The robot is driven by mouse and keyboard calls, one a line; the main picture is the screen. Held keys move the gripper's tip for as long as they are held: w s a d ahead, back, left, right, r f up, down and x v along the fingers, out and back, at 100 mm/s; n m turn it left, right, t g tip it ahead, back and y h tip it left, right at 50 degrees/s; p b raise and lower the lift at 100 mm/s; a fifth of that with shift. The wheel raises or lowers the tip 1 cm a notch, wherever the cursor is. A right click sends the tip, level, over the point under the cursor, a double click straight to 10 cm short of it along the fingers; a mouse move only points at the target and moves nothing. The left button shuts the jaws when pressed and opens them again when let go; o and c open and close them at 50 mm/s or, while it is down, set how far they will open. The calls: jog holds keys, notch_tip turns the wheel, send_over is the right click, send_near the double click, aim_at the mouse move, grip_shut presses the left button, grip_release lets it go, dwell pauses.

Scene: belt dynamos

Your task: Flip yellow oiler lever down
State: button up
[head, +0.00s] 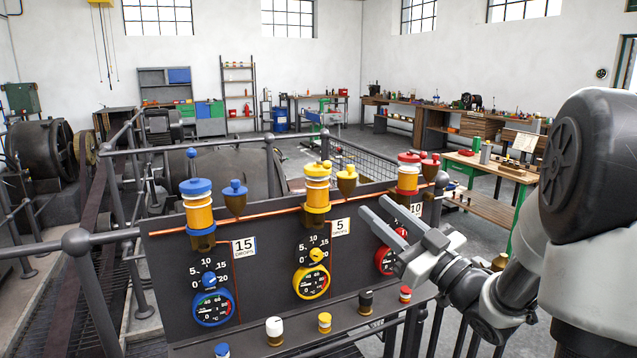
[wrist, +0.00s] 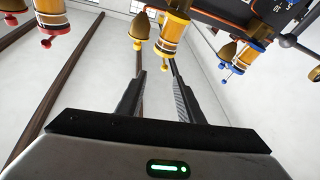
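The yellow oiler (head: 317,194) stands at the middle of the dark panel, with an amber body and a yellow cap. A small yellow lever (head: 327,164) shows at its top, apparently raised. The wrist view shows the scene inverted, with the yellow oiler (wrist: 174,36) near the top centre. Its small yellow knob (wrist: 164,68) appears between my fingertips there. My gripper (head: 374,205) is to the right of the yellow oiler, in front of the panel. Its fingers are apart and empty, and no contact with the oiler is visible.
Gauges are below. A ledge (head: 250,343) with several coloured knobs runs along the panel's bottom.

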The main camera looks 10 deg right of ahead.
aim_at(327, 166)
jog(key=shift+n+y, duration=0.4)
jog(key=shift+y, duration=0.4)
jog(key=x, duration=1.6)
jog(key=shift+s+a+r+p, duration=0.15)
jog(key=shift+a+r+p, duration=0.15)
jog(key=shift+a, duration=0.15)
grip_shut()
jog(key=shift+f+b, duration=0.2)
jog(key=shift+b, duration=0.1)
